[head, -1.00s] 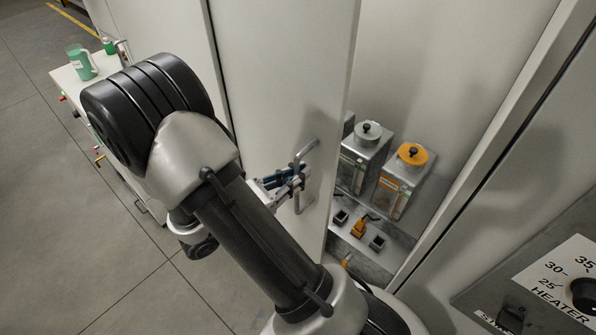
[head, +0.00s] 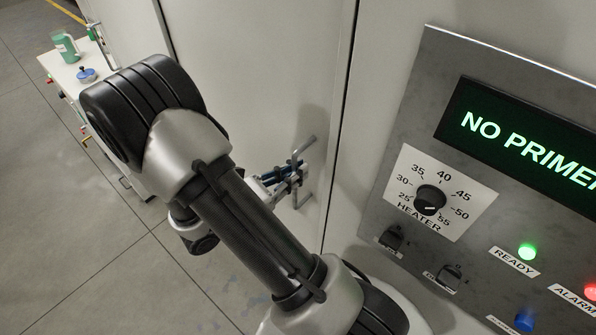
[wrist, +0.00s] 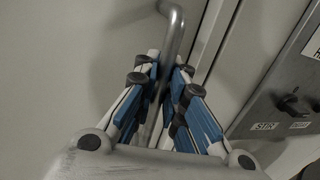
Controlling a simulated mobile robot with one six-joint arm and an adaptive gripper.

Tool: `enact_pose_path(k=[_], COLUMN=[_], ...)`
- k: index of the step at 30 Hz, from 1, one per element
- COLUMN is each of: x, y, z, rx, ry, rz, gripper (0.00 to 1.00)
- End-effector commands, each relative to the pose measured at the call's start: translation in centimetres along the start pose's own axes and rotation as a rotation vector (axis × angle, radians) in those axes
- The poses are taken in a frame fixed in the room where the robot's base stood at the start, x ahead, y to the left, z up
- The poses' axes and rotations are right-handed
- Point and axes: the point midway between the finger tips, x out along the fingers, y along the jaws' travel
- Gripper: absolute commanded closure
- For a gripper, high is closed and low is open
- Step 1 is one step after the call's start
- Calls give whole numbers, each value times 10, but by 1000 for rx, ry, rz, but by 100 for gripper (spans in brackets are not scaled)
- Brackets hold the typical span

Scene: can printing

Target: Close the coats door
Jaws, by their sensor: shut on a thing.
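The coats door (head: 265,75) is a tall pale panel. It stands flush with the cabinet front, with only a thin dark seam along its right edge, and the compartment behind it is hidden. Its grey bar handle (head: 303,190) is near that edge. My gripper (head: 290,176) is at the handle, its blue-padded fingers on either side of the bar. In the wrist view the fingers of my gripper (wrist: 163,80) are shut around the handle (wrist: 173,35), and the door (wrist: 75,55) fills the left side.
A grey control panel (head: 385,215) with a heater dial, lights and a screen reading "NO PRIME..." is on the right, close to my arm. A white cart (head: 62,70) with a green-filled jug (head: 65,46) and a blue-topped item (head: 87,75) stands at the left. Floor at the left is clear.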

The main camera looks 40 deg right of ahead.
Motion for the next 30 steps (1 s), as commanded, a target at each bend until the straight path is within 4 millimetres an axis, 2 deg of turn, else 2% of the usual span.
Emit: enact_pose_path(k=[11, 12, 21, 30], x=[1, 1, 1, 0], y=[-5, -5, -3, -2], z=[-2, -2, -1, 0], rx=[-6, -6, -4, -2], ry=[3, 3, 1, 0], rz=[-11, -11, -8, -6], gripper=[100, 88, 69, 69])
